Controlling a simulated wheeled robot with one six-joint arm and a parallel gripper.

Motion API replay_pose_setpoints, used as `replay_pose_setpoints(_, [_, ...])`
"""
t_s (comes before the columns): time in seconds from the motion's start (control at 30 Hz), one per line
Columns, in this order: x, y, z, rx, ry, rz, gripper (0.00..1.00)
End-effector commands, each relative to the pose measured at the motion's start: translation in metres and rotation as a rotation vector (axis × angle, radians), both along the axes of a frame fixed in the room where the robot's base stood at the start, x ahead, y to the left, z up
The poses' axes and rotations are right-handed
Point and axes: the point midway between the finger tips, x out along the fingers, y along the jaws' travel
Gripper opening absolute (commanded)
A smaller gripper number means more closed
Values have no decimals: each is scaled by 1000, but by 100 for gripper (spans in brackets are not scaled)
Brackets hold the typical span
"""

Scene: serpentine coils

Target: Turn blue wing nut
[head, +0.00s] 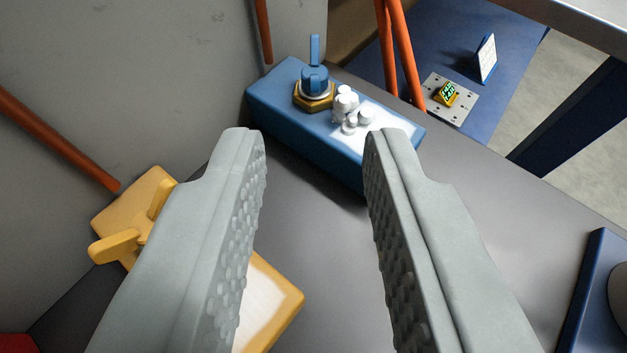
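The blue wing nut (315,78) sits on a brass hex fitting (314,97) at the far left end of a blue block (290,125). One wing stands upright in the picture. My gripper (312,140) is open and empty, with its two grey, studded fingers wide apart. The fingertips are nearer to me than the blue block, and the wing nut shows beyond the gap between them, apart from both fingers.
White knobs (346,105) stand beside the wing nut. A yellow block (275,290) with a yellow wing handle (120,245) lies left, partly behind my left finger. Orange pipes (395,50) rise behind.

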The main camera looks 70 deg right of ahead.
Motion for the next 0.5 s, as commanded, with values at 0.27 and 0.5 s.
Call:
replay_pose_setpoints(0.27, [-15,42,18,0,0,2,27])
replay_pose_setpoints(0.5, [-22,59,26,0,1,1,27])
